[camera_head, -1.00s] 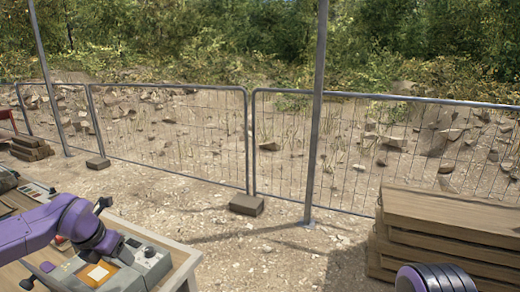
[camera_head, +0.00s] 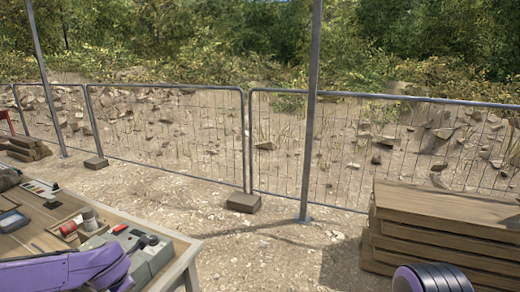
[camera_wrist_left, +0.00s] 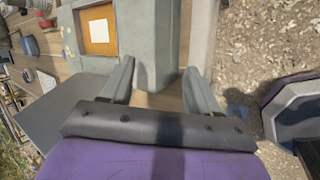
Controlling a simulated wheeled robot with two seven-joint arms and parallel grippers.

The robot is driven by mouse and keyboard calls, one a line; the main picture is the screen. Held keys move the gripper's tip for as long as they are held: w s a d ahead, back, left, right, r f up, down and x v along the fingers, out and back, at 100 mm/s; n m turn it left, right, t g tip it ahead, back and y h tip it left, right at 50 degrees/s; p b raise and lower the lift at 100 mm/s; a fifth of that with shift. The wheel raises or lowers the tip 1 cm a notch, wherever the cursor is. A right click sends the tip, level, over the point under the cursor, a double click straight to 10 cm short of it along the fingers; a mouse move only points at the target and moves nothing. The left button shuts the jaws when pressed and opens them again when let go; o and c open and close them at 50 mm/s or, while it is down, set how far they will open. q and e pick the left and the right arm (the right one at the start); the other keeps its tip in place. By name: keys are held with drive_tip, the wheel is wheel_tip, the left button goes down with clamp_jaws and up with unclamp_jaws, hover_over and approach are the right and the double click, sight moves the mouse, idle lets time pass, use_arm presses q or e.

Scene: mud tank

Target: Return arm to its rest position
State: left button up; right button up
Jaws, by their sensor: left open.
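My left arm (camera_head: 70,270), purple, lies low across the bottom left corner of the head view, over the near side of the workbench (camera_head: 22,238). Its gripper is not clear in the head view. In the left wrist view my left gripper (camera_wrist_left: 157,85) has its two grey fingers spread, with nothing held between them. A grey control box (camera_wrist_left: 155,45) with an orange panel (camera_wrist_left: 97,32) lies just beyond the fingertips in that view. A round purple and black part of my right arm shows at the bottom right of the head view; the right gripper is out of view.
The grey control box (camera_head: 150,262) stands at the bench's right edge, partly hidden by my left arm. A wooden tray (camera_head: 75,227) holds a red roll. Stacked timber (camera_head: 445,215) stands at right. A mesh fence (camera_head: 170,135) runs behind bare gravel (camera_head: 270,245).

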use_arm(q)
drive_tip(key=s+d+f+m+b, duration=0.1)
drive_tip(key=s+d+f+m, duration=0.2)
drive_tip(key=s+f+m, duration=0.4)
drive_tip(key=s+d+f+m, duration=0.4)
drive_tip(key=f+m, duration=0.1)
drive_tip(key=f, duration=0.5)
drive_tip(key=s+f+m+g, duration=0.1)
drive_tip(key=s+f+m, duration=0.3)
drive_tip(key=s, duration=0.7)
drive_tip(key=s+f+m+g+b, duration=0.1)
drive_tip(key=s+f+m, duration=0.4)
drive_tip(key=s, duration=0.6)
drive_tip(key=shift+a+f+m, duration=0.25)
drive_tip(key=shift+f+m, duration=0.05)
drive_tip(key=shift+f, duration=0.35)
